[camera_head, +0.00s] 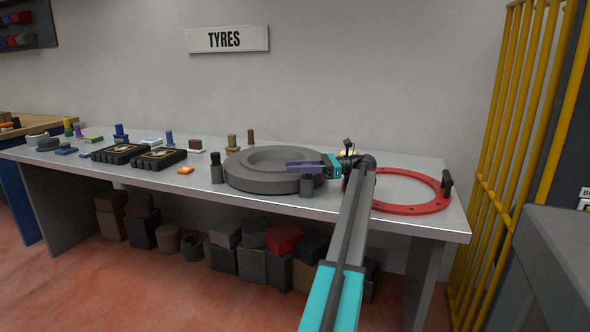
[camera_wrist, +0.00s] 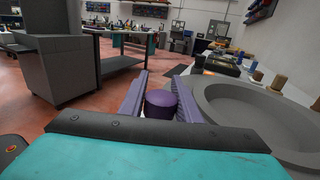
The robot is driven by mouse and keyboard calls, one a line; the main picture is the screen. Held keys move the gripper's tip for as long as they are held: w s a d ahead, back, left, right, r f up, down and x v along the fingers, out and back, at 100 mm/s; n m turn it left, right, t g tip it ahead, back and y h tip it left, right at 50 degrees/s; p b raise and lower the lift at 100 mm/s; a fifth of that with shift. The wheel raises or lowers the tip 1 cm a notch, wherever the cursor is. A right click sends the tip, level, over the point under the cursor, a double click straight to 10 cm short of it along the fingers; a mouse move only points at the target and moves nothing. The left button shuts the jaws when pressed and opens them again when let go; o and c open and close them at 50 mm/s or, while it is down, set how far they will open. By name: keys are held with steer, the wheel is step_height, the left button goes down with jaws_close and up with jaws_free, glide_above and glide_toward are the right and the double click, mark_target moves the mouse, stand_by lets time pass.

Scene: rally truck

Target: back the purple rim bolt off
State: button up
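The purple rim bolt (camera_wrist: 162,104) has a round, flat top and stands between my two purple fingers in the wrist view. My gripper (camera_wrist: 161,98) is around it, with the fingers close against its sides and no clear gap showing. The bolt is upright. Its foot is not clear to see.
A red ring (camera_head: 428,205) with a dark handle lies right of my arm. A black bottle-shaped piece (camera_head: 216,170) stands left of the wheel. Two black cases (camera_head: 158,159) lie further left. Yellow bars (camera_head: 500,180) stand past the bench's right end.

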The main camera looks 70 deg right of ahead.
steer(key=o, duration=0.4)
steer(key=shift+s+a, duration=0.1)
steer(key=shift+a, duration=0.25)
steer(key=shift+d, duration=0.1)
steer(key=shift+d+r+p, duration=0.1)
steer(key=shift+r+p, duration=0.1)
steer(key=shift+p, duration=0.45)
steer(key=shift+p, duration=0.3)
